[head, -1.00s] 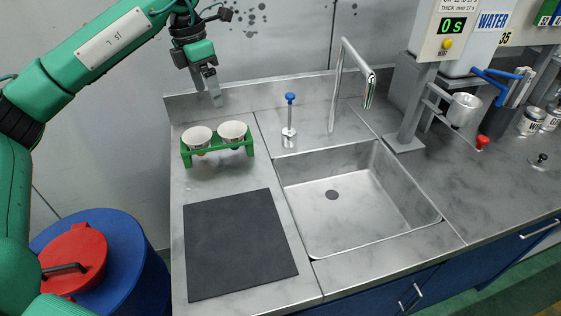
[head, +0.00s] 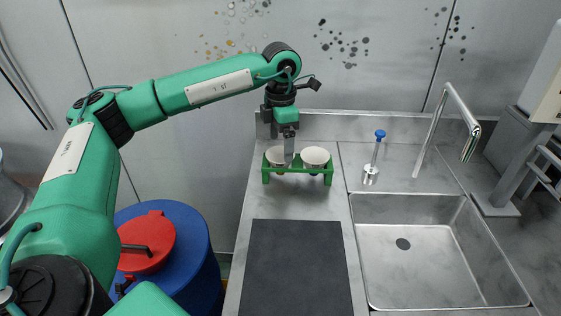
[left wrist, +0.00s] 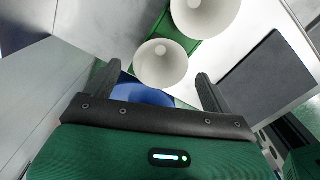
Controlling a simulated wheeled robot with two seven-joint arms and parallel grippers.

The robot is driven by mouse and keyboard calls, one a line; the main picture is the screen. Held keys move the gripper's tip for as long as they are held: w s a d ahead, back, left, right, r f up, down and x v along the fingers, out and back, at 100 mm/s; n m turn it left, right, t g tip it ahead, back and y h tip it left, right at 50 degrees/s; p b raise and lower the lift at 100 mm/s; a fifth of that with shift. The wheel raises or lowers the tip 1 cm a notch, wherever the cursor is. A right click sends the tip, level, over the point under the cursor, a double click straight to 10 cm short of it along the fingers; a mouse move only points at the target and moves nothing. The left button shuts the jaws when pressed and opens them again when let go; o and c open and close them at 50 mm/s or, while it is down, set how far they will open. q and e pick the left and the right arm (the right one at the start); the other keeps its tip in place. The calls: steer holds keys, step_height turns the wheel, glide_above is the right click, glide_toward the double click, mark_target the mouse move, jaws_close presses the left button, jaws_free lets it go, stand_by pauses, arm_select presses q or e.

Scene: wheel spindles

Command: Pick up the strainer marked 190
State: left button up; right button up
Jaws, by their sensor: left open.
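Two white cup-shaped strainers, the left one (head: 275,157) and the right one (head: 315,157), stand side by side in a green rack (head: 328,178) at the back of the counter. No number is readable on either. My left gripper (head: 288,158) points down at the rack and overlaps the left strainer in the head view. In the left wrist view my left gripper (left wrist: 158,70) is open, with one strainer (left wrist: 160,64) between its fingers in the picture and the other (left wrist: 205,14) beyond. It appears empty. My right gripper is out of view.
A black mat (head: 296,265) lies in front of the rack. A blue-handled tool (head: 371,172) stands to the right, near the faucet (head: 470,142) and sink (head: 425,245). A blue drum with a red lid (head: 146,238) is left of the counter. A wall rises behind.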

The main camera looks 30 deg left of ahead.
mark_target(280, 149)
arm_select(q)
steer(key=shift+s+f, duration=0.1)
steer(key=shift+f, duration=1.45)
steer(key=c, duration=1)
